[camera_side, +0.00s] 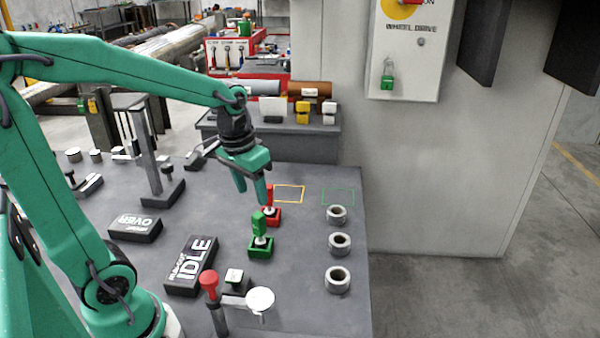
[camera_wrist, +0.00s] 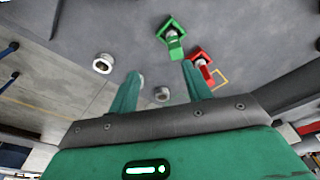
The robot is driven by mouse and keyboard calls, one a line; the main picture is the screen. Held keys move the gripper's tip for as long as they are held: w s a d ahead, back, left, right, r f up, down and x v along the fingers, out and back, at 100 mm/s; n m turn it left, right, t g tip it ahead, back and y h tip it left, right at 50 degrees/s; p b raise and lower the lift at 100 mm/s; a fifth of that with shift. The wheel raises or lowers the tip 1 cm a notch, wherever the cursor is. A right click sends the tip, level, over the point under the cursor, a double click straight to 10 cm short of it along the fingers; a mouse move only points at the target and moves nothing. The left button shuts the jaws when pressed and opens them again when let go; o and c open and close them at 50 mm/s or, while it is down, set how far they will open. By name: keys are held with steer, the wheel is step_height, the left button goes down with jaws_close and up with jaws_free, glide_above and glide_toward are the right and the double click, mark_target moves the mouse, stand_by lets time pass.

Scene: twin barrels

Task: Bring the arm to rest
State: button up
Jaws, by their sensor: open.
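My gripper (camera_side: 251,194) is at the end of my green arm, raised over the dark table (camera_side: 220,205). Its two fingers point down, apart and empty. The finger nearer the right overlaps the top of a red-handled piece (camera_side: 271,211) in the side view; I cannot tell whether they touch. A green-handled piece (camera_side: 261,246) stands upright in front of the red one. In the wrist view both fingers (camera_wrist: 160,72) are spread, with the green piece (camera_wrist: 173,36) and the red piece (camera_wrist: 202,66) beyond them.
Several grey rings (camera_side: 340,244) line the table's right edge. An orange outline (camera_side: 289,193) and a green outline (camera_side: 338,196) mark its back. An IDLE block (camera_side: 191,266), an OVER block (camera_side: 135,228), a red-knobbed lever (camera_side: 209,283) and a post (camera_side: 150,165) stand on the left and front.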

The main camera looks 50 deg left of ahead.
steer(key=s+d+r+m+t, duration=0.2)
steer(key=s+d+r, duration=0.3)
steer(key=s, duration=0.3)
steer(key=shift+s+t, duration=0.2)
steer(key=shift+t, duration=0.7)
